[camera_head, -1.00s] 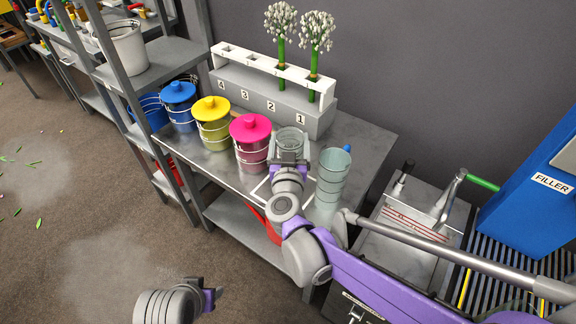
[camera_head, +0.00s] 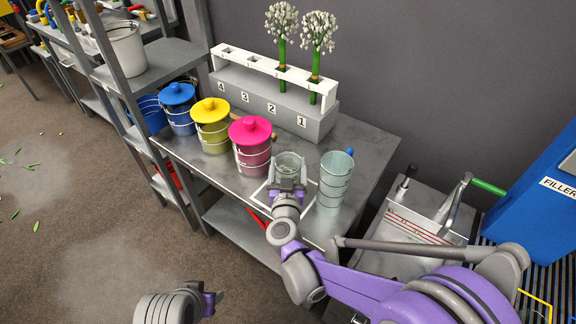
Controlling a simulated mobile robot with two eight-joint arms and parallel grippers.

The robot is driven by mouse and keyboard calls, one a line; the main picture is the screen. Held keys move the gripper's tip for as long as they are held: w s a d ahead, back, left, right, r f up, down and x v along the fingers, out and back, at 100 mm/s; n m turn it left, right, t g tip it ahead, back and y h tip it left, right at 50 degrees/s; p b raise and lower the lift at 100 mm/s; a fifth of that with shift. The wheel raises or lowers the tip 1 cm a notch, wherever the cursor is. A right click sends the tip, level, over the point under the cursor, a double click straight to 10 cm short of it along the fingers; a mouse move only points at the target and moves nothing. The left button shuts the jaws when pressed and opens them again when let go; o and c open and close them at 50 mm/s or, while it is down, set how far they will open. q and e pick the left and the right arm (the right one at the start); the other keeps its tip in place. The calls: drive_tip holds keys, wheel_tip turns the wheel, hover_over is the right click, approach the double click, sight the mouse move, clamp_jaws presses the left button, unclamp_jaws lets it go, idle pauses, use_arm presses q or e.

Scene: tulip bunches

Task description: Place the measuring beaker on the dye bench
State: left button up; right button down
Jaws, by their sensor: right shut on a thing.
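The measuring beaker (camera_head: 289,161) is a small clear glass, upright over the white outlined square on the dye bench (camera_head: 222,172). My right gripper (camera_head: 288,180) is shut on its near side. The gripper hides the beaker's lower part, so I cannot tell whether its base touches the bench. My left gripper (camera_head: 211,301) is low at the bottom of the view, away from the bench, and its jaw opening does not show clearly.
A pink-lidded pail (camera_head: 252,145), a yellow one (camera_head: 212,125) and a blue one (camera_head: 179,108) stand left of the beaker. A tall clear container (camera_head: 335,180) stands close at its right. Behind is a numbered flower rack (camera_head: 272,108).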

drive_tip(key=shift+f, duration=0.15)
unclamp_jaws()
drive_tip(key=shift+r, duration=0.2)
drive_tip(key=s, duration=1.2)
drive_tip(key=shift+a+r, duration=0.2)
drive_tip(key=shift+r, duration=0.1)
